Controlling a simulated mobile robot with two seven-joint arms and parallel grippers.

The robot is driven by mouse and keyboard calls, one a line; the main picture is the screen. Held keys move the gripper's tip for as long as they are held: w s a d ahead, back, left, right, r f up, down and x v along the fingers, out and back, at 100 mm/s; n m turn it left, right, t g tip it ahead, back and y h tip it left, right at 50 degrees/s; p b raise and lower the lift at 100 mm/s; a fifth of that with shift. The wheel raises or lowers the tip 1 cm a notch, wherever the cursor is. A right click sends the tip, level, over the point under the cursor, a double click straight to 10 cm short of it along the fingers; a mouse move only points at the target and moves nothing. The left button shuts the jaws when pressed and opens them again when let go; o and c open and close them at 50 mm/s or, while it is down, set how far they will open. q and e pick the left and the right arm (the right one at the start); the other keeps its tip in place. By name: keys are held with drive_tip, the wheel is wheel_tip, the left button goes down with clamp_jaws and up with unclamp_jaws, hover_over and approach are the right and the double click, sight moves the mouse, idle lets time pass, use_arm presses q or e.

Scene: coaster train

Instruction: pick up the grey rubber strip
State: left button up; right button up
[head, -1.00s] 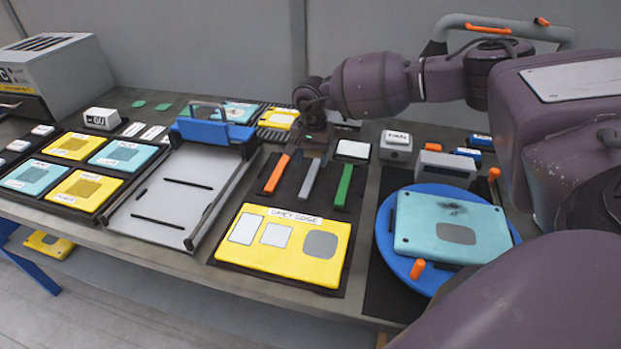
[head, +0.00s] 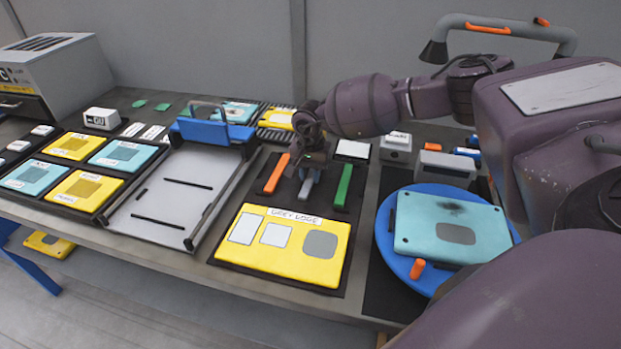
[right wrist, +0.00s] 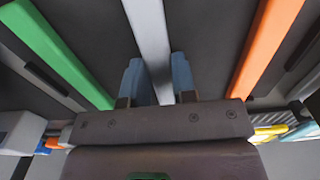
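The grey rubber strip (head: 307,188) lies on a dark mat, between an orange strip (head: 277,174) and a green strip (head: 343,186). My right gripper (head: 312,176) is over its far part and hides that part in the head view. In the right wrist view the grey strip (right wrist: 150,35) runs between the two blue fingertips of the right gripper (right wrist: 157,75). The fingers are apart, one to each side of the strip, with a gap visible on the sides. I cannot tell how far above the mat they are. My left gripper is not in view.
A yellow panel (head: 262,262) lies on the mat in front of the strips. A blue turntable (head: 388,244) with a teal panel (head: 420,225) is to the right. A grey tray fixture (head: 150,225) with a blue clamp bar (head: 190,131) is to the left.

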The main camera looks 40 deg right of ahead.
drive_tip(key=c, duration=0.4)
drive_tip(key=shift+r, duration=0.15)
